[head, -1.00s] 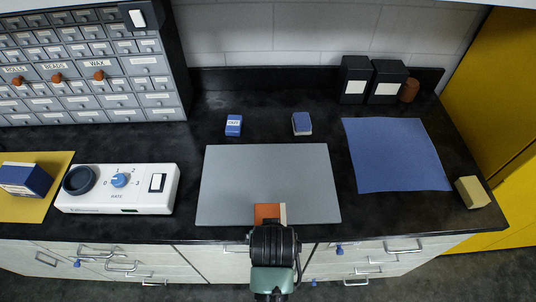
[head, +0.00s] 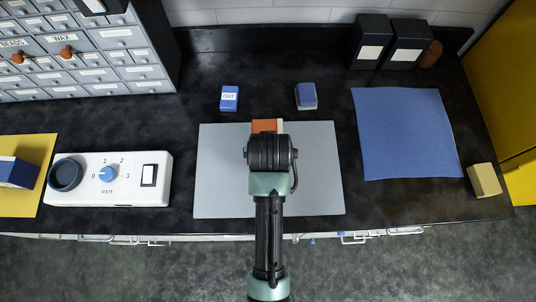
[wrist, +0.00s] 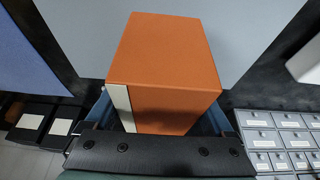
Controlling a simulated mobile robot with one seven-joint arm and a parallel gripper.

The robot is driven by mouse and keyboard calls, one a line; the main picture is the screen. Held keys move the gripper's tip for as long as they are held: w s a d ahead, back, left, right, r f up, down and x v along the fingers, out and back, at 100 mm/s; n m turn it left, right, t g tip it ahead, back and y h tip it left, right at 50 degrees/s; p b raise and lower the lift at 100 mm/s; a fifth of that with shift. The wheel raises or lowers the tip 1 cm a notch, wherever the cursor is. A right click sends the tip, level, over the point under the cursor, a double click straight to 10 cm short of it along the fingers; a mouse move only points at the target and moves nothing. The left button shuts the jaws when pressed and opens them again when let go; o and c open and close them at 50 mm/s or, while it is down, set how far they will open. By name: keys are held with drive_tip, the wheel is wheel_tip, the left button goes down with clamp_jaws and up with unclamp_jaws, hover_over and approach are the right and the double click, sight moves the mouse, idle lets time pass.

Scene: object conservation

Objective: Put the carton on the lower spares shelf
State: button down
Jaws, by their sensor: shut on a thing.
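The carton, an orange box with a cream strip on one side, shows in the head view (head: 266,126) just beyond my wrist, over the grey mat (head: 220,195). It fills the middle of the wrist view (wrist: 165,65). My gripper (wrist: 165,120) is shut on the carton, with a bluish finger on each side of it. In the head view my wrist hides the fingers and most of the carton. I cannot tell whether the carton touches the mat. No spares shelf can be made out in these views.
A white dial box (head: 110,180) and a yellow mat (head: 30,195) lie to the left. A blue mat (head: 405,135) and a tan block (head: 484,180) are at right. Two small blue boxes (head: 229,98) (head: 306,96) stand behind the grey mat. Drawers (head: 90,60) fill the back left.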

drive_tip(key=shift+w+f, duration=0.15)
drive_tip(key=shift+f, duration=2.65)
drive_tip(key=shift+f, duration=0.1)
unclamp_jaws()
drive_tip(key=shift+f, duration=0.1)
